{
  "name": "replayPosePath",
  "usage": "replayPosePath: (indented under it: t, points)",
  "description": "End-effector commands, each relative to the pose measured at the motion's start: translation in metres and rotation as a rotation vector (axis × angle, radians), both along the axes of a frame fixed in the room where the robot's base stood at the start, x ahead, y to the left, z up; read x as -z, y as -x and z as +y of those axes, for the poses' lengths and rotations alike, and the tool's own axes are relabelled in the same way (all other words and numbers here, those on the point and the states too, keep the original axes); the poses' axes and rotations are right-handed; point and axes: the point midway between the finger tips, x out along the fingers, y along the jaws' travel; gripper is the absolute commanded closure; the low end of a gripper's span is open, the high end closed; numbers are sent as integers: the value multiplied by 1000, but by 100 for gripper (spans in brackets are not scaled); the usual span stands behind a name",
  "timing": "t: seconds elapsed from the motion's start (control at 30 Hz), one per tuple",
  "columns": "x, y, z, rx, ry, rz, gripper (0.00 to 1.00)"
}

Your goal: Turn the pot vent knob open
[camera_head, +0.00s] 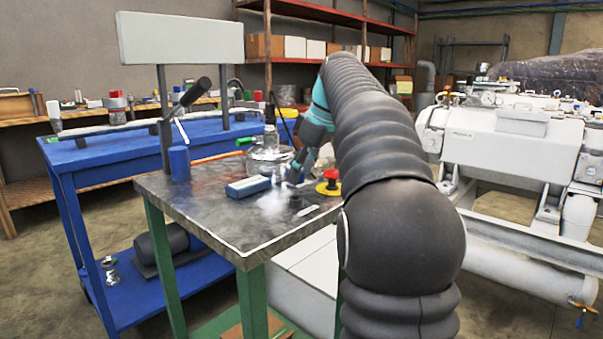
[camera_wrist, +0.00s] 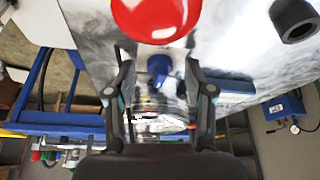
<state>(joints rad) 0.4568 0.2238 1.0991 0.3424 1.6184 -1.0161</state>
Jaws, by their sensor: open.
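The pot (camera_head: 268,157) is a clear, shiny vessel at the back of the metal-topped table, left of my gripper. In the wrist view, the clear, shiny shape beyond my fingers (camera_wrist: 160,108) looks like the pot. A small blue knob (camera_wrist: 159,66) shows between my two fingers in that view. It looks like the vent knob, but I cannot tell whether it is turned. My gripper (camera_wrist: 157,70) is open, with a finger on each side of the knob and no clear contact. In the head view my gripper (camera_head: 296,176) points down near the pot, and my arm hides part of the table.
A red mushroom button (camera_head: 331,174) on a yellow base stands close to the right of my gripper; it looms large in the wrist view (camera_wrist: 157,16). A blue-and-white block (camera_head: 248,187) lies left. The table's front is mostly clear.

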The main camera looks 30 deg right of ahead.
Motion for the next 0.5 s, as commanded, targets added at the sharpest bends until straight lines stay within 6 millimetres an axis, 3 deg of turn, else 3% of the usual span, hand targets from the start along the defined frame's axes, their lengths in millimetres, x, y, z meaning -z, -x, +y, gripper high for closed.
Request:
replayPosePath:
  t: [0.17,0.4,0.5]
  points:
    - [0,0,0,0,0,0,47]
    - [0,0,0,0,0,0,100]
    - [0,0,0,0,0,0,100]
